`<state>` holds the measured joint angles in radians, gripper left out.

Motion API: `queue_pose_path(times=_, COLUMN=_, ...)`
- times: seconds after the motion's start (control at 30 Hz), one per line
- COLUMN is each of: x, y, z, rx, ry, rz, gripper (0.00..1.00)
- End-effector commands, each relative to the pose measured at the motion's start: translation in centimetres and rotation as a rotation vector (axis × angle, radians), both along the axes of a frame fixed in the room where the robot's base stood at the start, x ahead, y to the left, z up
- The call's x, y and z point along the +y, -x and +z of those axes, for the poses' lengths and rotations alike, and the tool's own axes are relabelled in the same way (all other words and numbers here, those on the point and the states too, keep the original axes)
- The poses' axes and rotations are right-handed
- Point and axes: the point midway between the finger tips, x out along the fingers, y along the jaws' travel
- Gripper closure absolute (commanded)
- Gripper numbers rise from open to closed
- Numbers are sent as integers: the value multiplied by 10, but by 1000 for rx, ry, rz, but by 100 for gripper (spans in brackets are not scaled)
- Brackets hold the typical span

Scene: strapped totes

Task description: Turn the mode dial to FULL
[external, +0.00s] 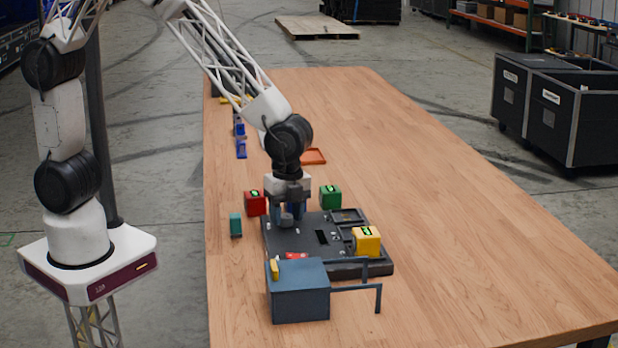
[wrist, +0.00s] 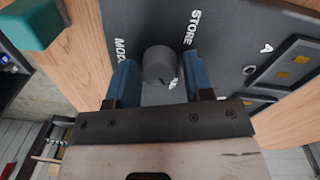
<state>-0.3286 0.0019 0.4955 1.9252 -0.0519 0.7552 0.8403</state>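The mode dial (wrist: 159,64) is a round grey knob on the dark panel (external: 300,236). In the wrist view, the letters "MOD" show left of it and "STORE" (wrist: 190,27) above right. Another white label (wrist: 173,85) at its lower right is mostly hidden by the knob and my gripper. My gripper (wrist: 160,61) points down at the dial, with one blue finger on each side. The fingers are apart, with a small gap visible beside the knob; contact is unclear. In the external view, my gripper (external: 288,208) is over the panel's left back corner, and the knob shows there too (external: 286,219).
A red block (external: 255,203), green block (external: 330,197) and teal block (external: 236,225) stand around the panel. A yellow block (external: 366,241) sits on its right side. A blue-grey box (external: 299,292) with a bar is in front. The table's right side is clear.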

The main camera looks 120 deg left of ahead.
Motion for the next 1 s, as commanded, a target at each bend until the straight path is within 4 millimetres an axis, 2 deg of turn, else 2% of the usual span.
queue_pose_path(times=0.1, x=0, y=0, z=0, rx=0, ry=0, rz=0, gripper=40)
queue_pose_path(times=0.53, x=0, y=0, z=6, rx=0, ry=0, rz=1, gripper=40)
queue_pose_path(times=1.0, x=3, y=-1, z=60, rx=-1, ry=0, rz=0, gripper=40)
